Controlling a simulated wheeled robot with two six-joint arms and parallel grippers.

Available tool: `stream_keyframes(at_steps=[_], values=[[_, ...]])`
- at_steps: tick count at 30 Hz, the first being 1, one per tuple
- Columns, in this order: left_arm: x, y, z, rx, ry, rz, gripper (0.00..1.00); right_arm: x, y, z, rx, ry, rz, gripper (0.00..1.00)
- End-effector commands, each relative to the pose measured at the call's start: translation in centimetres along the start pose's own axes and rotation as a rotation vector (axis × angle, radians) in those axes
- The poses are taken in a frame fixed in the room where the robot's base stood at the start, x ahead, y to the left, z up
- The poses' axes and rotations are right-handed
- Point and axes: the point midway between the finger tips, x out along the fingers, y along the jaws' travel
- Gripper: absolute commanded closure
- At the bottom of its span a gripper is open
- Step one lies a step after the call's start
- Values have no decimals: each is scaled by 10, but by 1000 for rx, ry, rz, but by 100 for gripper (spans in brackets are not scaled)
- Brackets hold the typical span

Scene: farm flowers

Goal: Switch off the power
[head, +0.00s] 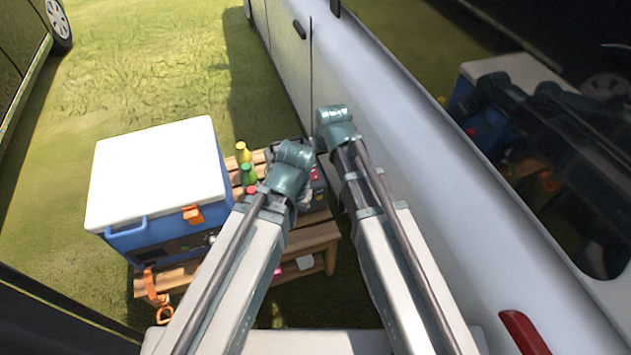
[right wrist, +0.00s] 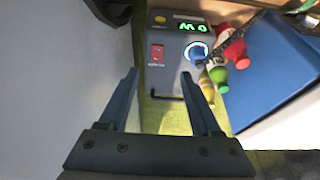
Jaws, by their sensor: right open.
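A grey power box (right wrist: 176,72) shows in the right wrist view, with a lit green display (right wrist: 192,27), a red switch (right wrist: 157,54), a round knob (right wrist: 196,51) ringed in blue light and a yellow button (right wrist: 160,19). A black handle runs along its near edge. In the head view the box (head: 314,186) is mostly hidden behind my arms. My right gripper (right wrist: 159,73) is open and empty, its fingers apart and pointing toward the box's near side. The left arm's wrist is beside the right one in the head view; its fingers are hidden.
A blue cooler with a white lid (head: 155,170) stands left of the box on a wooden table (head: 312,238). Several bottles (head: 248,172) stand between them. A white vehicle (head: 420,140) closes off the right side. Grass (head: 150,70) lies open beyond the cooler.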

Motion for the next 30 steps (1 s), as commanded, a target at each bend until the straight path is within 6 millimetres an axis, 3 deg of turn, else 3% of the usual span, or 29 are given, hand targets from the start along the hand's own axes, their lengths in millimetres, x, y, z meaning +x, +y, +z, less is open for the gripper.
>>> stream_keyframes(at_steps=[1, 3, 19, 30], values=[[14, 1, -1, 0, 0, 0, 100, 16, 2, -6, 3, 17, -2, 35], [19, 2, -1, 0, 0, 0, 100, 22, 4, -12, 5, 36, -4, 35], [32, 3, -2, 0, 0, 0, 100, 36, 5, -18, 6, 55, -6, 35], [79, 8, -5, 0, 0, 0, 100, 86, 5, -20, 6, 54, -6, 35]])
